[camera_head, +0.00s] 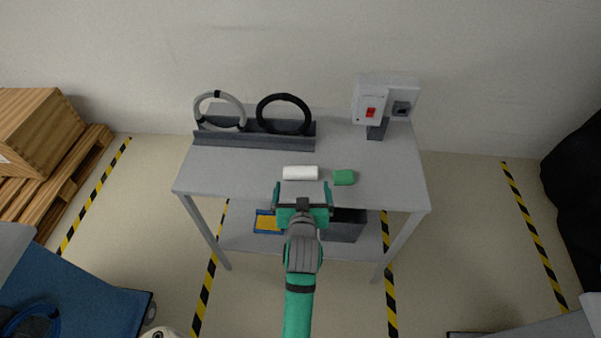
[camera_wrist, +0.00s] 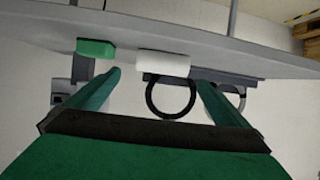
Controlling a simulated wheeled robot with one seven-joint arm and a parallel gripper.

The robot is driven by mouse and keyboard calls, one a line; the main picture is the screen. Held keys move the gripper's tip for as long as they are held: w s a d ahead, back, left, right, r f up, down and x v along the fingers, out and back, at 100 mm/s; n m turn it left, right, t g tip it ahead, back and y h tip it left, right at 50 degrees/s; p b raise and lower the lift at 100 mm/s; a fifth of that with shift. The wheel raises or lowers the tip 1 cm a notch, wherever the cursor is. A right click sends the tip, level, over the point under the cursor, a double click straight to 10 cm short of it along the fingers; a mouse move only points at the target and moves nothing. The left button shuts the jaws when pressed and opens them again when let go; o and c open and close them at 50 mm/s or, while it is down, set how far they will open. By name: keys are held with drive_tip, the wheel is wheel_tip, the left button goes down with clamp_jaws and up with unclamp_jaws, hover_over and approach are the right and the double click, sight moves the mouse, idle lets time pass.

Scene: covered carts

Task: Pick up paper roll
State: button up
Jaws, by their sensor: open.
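A white paper roll (camera_head: 300,172) lies on its side near the front edge of the grey table (camera_head: 240,172). It also shows in the wrist view (camera_wrist: 163,64), which is upside down, between and beyond my fingertips. My green gripper (camera_head: 303,188) is just in front of the roll in the head view. In the wrist view my gripper (camera_wrist: 160,78) has its two fingers spread wide with nothing between them. I cannot tell the exact gap to the roll.
A green block (camera_head: 344,177) lies just right of the roll. Behind stand a dark rack (camera_head: 255,141) with a white ring (camera_head: 219,96) and a black ring (camera_head: 284,97), and a switch box (camera_head: 370,106). A lower shelf holds a blue-yellow tray (camera_head: 267,222).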

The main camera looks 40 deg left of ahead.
sight(301, 176)
drive_tip(key=x, duration=0.5)
drive_tip(key=shift+s+f+x, duration=0.1)
drive_tip(key=shift+x, duration=1.25)
drive_tip(key=shift+s+f+x, duration=0.1)
drive_tip(key=shift+s+x, duration=0.05)
drive_tip(key=shift+x, duration=1.2)
drive_tip(key=shift+a, duration=0.15)
drive_tip(key=c, duration=1)
